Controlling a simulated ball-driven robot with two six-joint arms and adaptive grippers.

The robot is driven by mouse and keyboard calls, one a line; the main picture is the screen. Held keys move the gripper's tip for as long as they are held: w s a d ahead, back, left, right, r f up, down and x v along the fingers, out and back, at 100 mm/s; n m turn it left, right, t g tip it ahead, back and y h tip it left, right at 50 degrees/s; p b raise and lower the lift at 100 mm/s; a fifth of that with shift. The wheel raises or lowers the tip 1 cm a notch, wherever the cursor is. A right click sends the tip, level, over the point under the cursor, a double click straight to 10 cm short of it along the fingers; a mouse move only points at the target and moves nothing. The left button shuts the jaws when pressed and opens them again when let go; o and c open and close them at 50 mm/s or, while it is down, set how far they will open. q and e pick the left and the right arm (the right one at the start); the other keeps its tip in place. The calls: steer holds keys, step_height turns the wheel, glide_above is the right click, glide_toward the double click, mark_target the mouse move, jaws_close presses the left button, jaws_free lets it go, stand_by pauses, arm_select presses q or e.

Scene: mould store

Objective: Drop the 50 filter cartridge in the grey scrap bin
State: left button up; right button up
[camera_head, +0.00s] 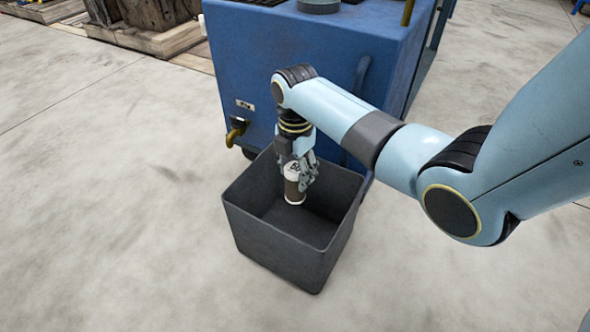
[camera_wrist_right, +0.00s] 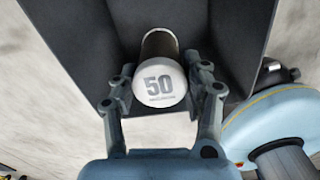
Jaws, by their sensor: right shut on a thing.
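The filter cartridge (camera_head: 293,190) is a brown cylinder with white ends. In the right wrist view the white end of the cartridge (camera_wrist_right: 160,84) reads "50". My right gripper (camera_head: 304,178) is shut on it, and the gripper's fingers (camera_wrist_right: 161,97) show on both sides of the white end. The cartridge hangs about upright over the open mouth of the grey scrap bin (camera_head: 272,247). The bin's dark walls (camera_wrist_right: 85,45) surround it in the wrist view. How far its lower end is below the rim I cannot tell. My left gripper is out of view.
A blue machine (camera_head: 285,55) with a brass tap (camera_head: 236,131) stands right behind the bin. Wooden pallets (camera_head: 150,40) with dark loads lie at the back left. The concrete floor to the left and front of the bin is clear.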

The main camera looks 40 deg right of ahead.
steer(key=o, duration=1.4)
step_height(320, 180, up, 12)
stand_by(0.6)
